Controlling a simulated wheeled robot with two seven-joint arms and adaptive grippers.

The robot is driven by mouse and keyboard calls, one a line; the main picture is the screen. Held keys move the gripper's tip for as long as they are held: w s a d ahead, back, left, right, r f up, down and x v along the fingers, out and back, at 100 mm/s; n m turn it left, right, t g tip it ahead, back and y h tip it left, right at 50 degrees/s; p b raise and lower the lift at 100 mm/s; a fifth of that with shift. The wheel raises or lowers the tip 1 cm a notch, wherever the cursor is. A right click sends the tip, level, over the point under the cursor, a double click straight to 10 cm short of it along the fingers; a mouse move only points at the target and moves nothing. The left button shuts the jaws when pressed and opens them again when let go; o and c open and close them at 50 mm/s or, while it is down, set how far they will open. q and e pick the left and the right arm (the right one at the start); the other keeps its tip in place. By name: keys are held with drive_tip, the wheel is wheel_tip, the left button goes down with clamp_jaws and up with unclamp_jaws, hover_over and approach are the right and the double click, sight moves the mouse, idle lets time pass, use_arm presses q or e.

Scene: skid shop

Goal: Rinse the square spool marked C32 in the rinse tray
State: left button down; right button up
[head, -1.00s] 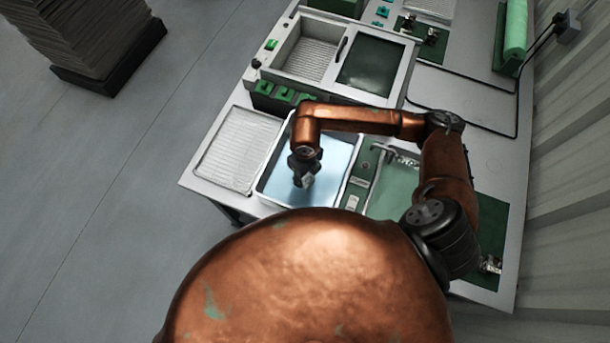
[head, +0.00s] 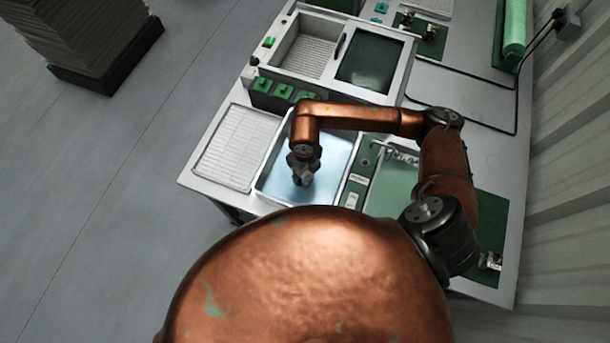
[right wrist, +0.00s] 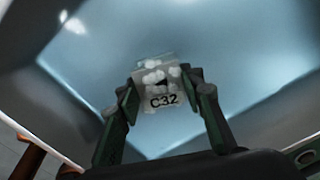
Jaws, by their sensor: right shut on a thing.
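The square spool marked C32 (right wrist: 158,84) is between the fingers of my right gripper (right wrist: 160,95) in the right wrist view, its black label facing the camera and pale blobs on its top. My right gripper is shut on it. In the head view the right gripper (head: 303,178) points down inside the rinse tray (head: 335,180), a pale-walled tray with a light blue inside; the spool is hardly visible there. The rinse tray also shows in the right wrist view (right wrist: 255,50). I cannot tell how deep the spool sits in the liquid. My left gripper is not in view.
A ribbed white rack tray (head: 238,148) lies left of the rinse tray. Green blocks (head: 272,90) stand behind it. A green-bottomed basin (head: 393,185) is to the right. A box with a dark glass panel (head: 368,62) stands further back.

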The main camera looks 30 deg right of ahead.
drive_tip(key=shift+w+d+r, duration=0.1)
drive_tip(key=shift+w+d, duration=0.5)
drive_tip(key=shift+d, duration=0.1)
drive_tip(key=shift+s+a, duration=0.1)
drive_tip(key=shift+a, duration=0.05)
drive_tip(key=shift+s+a+p, duration=0.3)
drive_tip(key=shift+s+a, duration=0.8)
drive_tip(key=shift+a, duration=0.15)
drive_tip(key=shift+r, duration=0.1)
drive_tip(key=shift+r+p, duration=3.05)
drive_tip(key=shift+r, duration=1.6)
drive_tip(key=shift+r+p, duration=0.75)
drive_tip(key=shift+r, duration=0.45)
